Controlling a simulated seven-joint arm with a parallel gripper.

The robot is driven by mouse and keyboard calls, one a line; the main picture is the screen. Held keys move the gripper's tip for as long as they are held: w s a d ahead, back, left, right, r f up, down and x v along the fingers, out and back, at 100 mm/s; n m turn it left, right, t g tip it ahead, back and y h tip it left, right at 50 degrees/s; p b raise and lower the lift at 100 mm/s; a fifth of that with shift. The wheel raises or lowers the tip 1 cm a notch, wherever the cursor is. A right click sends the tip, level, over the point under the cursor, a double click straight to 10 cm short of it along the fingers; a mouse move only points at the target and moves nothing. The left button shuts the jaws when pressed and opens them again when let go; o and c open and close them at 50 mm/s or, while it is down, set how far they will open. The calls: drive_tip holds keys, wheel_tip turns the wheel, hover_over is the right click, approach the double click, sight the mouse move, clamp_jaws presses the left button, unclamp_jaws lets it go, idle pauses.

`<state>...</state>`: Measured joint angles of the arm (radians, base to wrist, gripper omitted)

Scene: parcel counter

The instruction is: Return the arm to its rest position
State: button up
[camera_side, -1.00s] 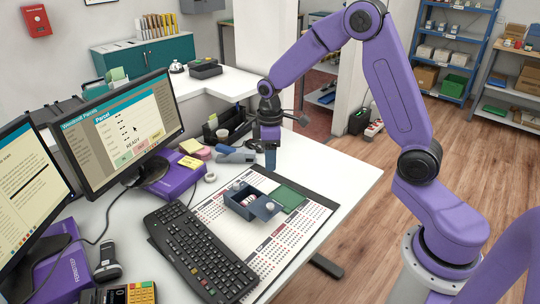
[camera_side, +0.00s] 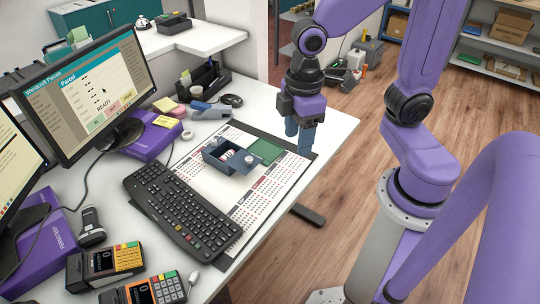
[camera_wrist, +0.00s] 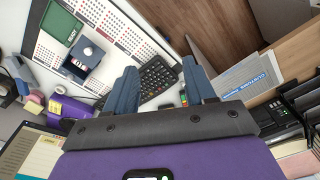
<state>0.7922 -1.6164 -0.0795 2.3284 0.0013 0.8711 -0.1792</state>
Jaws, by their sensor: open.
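My gripper (camera_side: 298,144) hangs with its blue fingers pointing down near the right edge of the desk, to the right of the small blue box. In the wrist view my gripper's two fingers (camera_wrist: 162,78) stand well apart with nothing between them. The arm is raised and bent, its links purple with black joints. The blue box (camera_side: 214,157) sits on the printed desk mat (camera_side: 200,178). A flat blue piece with a pale round knob (camera_side: 250,160) is at its right side. Something red and white shows inside the box.
A green pad (camera_side: 266,151) lies beside the box. A keyboard (camera_side: 178,207), monitor (camera_side: 95,85), card terminals (camera_side: 103,262) and a desk organiser (camera_side: 205,82) crowd the desk's left and back. Wooden floor (camera_side: 345,185) is open right of the desk.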

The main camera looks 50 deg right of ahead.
drive_tip(key=s+d+n, duration=0.1)
drive_tip(key=s+d, duration=0.1)
drive_tip(key=s, duration=0.7)
drive_tip(key=shift+d+r, duration=0.15)
drive_tip(key=shift+r, duration=0.15)
